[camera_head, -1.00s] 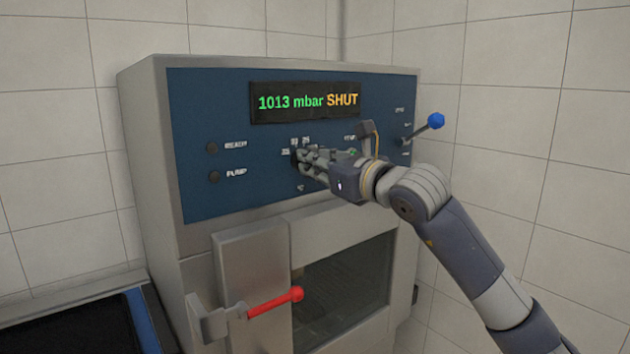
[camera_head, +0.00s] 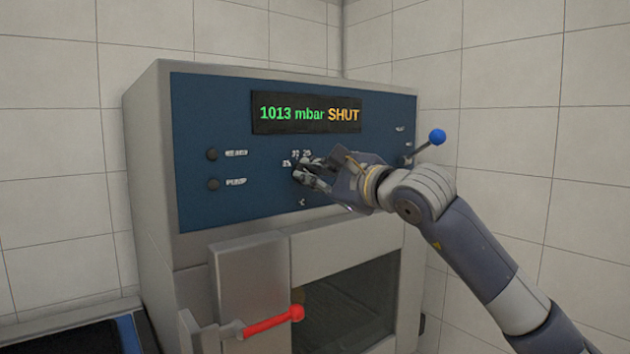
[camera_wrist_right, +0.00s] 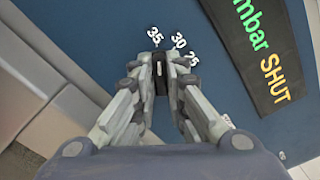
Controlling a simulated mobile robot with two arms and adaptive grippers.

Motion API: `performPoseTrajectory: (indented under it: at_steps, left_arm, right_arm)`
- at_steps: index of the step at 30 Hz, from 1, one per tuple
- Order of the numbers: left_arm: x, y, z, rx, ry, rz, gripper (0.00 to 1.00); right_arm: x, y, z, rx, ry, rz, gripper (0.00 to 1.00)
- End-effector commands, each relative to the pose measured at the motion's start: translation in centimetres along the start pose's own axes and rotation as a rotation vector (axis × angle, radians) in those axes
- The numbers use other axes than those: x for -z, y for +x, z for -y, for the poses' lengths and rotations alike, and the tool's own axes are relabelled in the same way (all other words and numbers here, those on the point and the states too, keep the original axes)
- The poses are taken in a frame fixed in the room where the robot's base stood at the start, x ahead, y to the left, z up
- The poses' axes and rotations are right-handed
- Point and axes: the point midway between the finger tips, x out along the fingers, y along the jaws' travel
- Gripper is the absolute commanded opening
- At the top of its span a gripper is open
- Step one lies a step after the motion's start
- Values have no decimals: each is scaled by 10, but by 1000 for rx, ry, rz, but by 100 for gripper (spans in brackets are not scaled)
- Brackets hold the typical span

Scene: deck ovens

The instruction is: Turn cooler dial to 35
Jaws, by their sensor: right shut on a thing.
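The cooler dial (camera_wrist_right: 160,72) is a small dark knob with a white line, on the blue panel (camera_head: 230,125) of the steel cooler. My right gripper (camera_head: 300,172) is shut on the dial, its fingers on either side of it in the right wrist view (camera_wrist_right: 161,80). Printed numbers 35, 30 and 25 stand around the dial. In the right wrist view the white line points up, near the 35 and left of the 30. The fingers hide much of the dial in the head view. My left gripper is not in view.
The display (camera_head: 306,113) reads 1013 mbar SHUT. A lever with a blue knob (camera_head: 437,137) is right of my gripper. A red handle (camera_head: 272,321) sticks out below, by the door. Two black buttons (camera_head: 212,154) are at the panel's left.

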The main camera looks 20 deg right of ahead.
Motion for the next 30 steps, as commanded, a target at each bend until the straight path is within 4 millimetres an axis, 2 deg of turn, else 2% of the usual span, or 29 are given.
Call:
performPoseTrajectory:
  at_steps: [9, 21, 22, 24, 30]
  left_arm:
    - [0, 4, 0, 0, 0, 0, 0]
    - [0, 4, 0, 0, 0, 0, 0]
    - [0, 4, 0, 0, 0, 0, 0]
    - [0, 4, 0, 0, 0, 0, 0]
    - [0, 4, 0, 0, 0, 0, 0]
  right_arm:
    - [0, 0, 0, 0, -75, 2, 0]
    - [-1, 0, 0, 0, -82, 2, 0]
    - [-1, 0, 0, 0, -82, 2, 15]
    - [-1, 0, 0, 0, -82, 2, 31]
    - [0, 0, 0, 0, -81, 1, 32]
